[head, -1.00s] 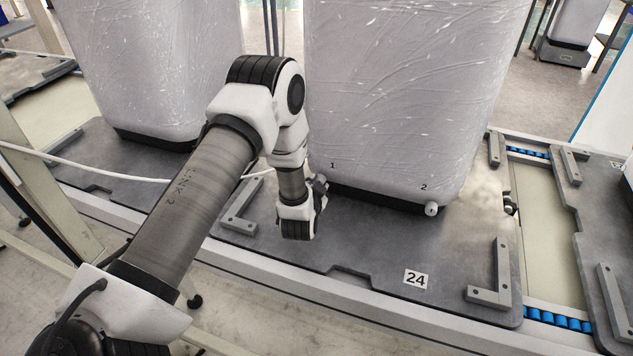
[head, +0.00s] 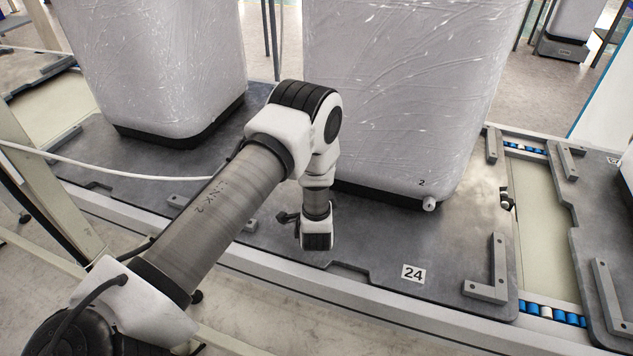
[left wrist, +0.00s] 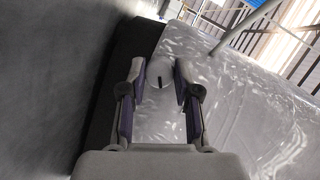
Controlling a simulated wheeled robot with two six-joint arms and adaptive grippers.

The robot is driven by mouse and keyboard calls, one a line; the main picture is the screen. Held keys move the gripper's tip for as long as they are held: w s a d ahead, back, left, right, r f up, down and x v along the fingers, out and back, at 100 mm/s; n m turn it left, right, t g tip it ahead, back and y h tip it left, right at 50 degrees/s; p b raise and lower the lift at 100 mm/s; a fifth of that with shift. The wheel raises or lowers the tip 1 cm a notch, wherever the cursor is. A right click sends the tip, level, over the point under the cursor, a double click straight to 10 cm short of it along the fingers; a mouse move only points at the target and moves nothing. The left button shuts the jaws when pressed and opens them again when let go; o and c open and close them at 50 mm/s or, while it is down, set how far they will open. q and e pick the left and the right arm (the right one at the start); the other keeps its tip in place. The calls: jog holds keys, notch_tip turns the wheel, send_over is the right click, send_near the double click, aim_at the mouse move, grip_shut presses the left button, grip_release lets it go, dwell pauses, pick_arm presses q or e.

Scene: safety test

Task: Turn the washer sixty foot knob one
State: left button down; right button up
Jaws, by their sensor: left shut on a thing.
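The washer (head: 400,90) is a tall white machine in clear wrap with a black base, standing on a grey pallet plate. Foot knob two (head: 430,204) is a small white knob at its lower right front corner, under the label 2. My left arm hides knob one and its label in the head view. The left wrist view shows a pale round knob (left wrist: 159,76) with a dark slot, which I take to be knob one. My left gripper (left wrist: 160,68) is shut on it, one finger on each side. My right gripper is not in view.
Another wrapped machine (head: 155,70) stands to the left, with a white cable (head: 90,165) in front of it. Grey corner brackets (head: 490,275) rise from the pallet plate (head: 370,235). A tag marked 24 (head: 413,274) lies near its front edge.

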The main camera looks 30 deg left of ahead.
pick_arm(q)
jog(key=shift+s+d+f, duration=0.1)
jog(key=shift+s+f, duration=0.05)
jog(key=shift+f, duration=0.1)
jog(key=c, duration=0.8)
grip_release()
jog(key=shift+c, duration=0.2)
jog(key=shift+w, duration=0.2)
jog(key=shift+s+r, duration=0.1)
jog(key=shift+s, duration=0.05)
jog(key=v, duration=1.1)
jog(key=shift+s+d, duration=0.25)
jog(key=shift+s, duration=0.05)
